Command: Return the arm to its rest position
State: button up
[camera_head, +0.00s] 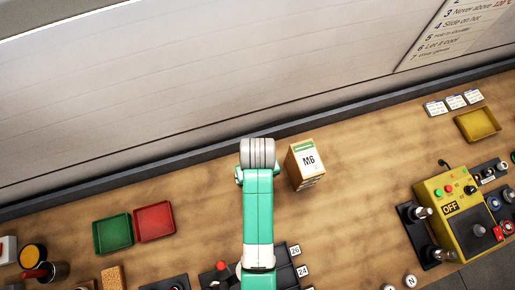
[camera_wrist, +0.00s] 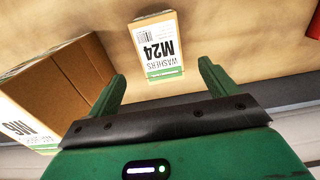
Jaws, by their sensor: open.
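My gripper (camera_wrist: 162,70) shows in the wrist view with its two green fingers spread apart and nothing held between them. A box labelled M24 washers (camera_wrist: 160,45) appears in the gap between the fingertips, with clear space on both sides; its exact distance is hard to tell. My green and white arm (camera_head: 258,205) reaches over the bench in the head view, ending in a grey ribbed joint.
A box labelled M6 (camera_head: 306,165) stands just right of my arm; it looms close at left in the wrist view (camera_wrist: 75,80). Green (camera_head: 113,233) and red (camera_head: 155,222) trays lie left. A yellow machine marked OFF (camera_head: 455,205) stands right. The wall is behind. Bench between trays and arm is bare.

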notch_tip(320, 180, up, 2)
jog(key=shift+r, duration=0.25)
dwell(0.4)
